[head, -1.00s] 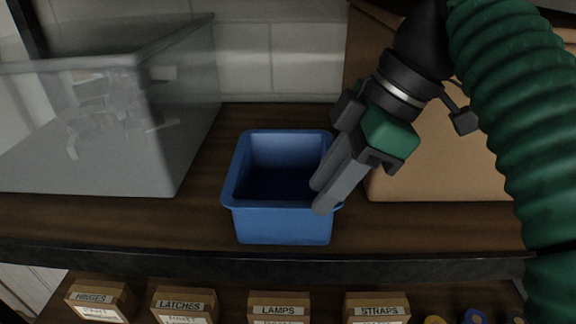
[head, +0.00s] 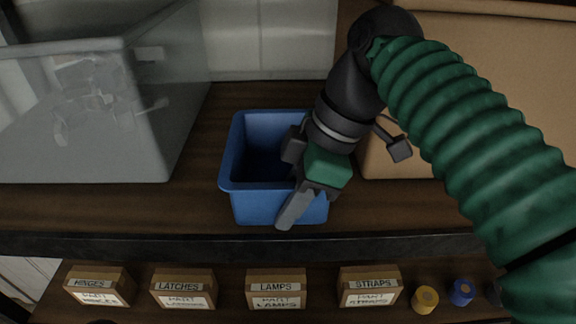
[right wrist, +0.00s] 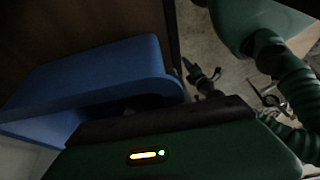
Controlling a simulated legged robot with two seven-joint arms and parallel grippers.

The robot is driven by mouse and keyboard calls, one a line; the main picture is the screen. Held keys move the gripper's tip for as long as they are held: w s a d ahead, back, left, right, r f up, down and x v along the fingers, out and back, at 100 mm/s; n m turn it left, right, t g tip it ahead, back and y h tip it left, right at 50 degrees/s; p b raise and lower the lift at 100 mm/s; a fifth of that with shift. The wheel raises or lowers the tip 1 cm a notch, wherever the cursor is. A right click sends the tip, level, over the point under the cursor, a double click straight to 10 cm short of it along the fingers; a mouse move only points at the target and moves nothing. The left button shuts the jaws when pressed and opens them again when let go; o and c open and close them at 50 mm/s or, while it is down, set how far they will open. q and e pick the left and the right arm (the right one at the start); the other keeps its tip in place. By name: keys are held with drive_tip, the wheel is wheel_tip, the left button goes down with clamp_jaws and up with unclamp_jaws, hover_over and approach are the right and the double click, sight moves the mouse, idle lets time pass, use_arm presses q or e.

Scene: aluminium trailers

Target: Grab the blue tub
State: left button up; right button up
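The blue tub (head: 252,205) stands upright on the dark wooden shelf near its front edge. My right gripper (head: 290,210) points down at the tub's front right part. One grey finger lies in front of the tub's front wall, across the rim. The other finger is hidden, so I cannot tell whether the gripper has closed on the wall. In the right wrist view the tub (right wrist: 95,75) shows large and close, beside the gripper's dark green body.
A translucent grey bin (head: 90,150) stands left of the tub, and a cardboard box (head: 470,60) stands right. Below the shelf edge (head: 130,246) sit labelled small boxes, such as LAMPS (head: 276,289), and yellow (head: 425,298) and blue (head: 461,291) rolls. Bare shelf separates bin and tub.

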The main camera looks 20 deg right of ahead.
drive_tip(key=shift+s+a+r, duration=0.1)
drive_tip(key=shift+s+a, duration=0.15)
drive_tip(key=shift+a, duration=0.35)
clamp_jaws()
drive_tip(key=shift+s+a, duration=0.1)
drive_tip(key=shift+a, duration=0.55)
drive_tip(key=shift+w+d, duration=0.2)
drive_tip(key=shift+d, duration=0.35)
drive_tip(key=shift+s+d, duration=0.1)
drive_tip(key=shift+d, duration=0.3)
drive_tip(key=shift+a, duration=0.7)
use_arm(q)
drive_tip(key=shift+s+a+f, duration=0.1)
drive_tip(key=shift+s+a, duration=0.05)
drive_tip(key=shift+a, duration=0.7)
drive_tip(key=shift+d, duration=0.1)
use_arm(e)
drive_tip(key=shift+d, duration=0.15)
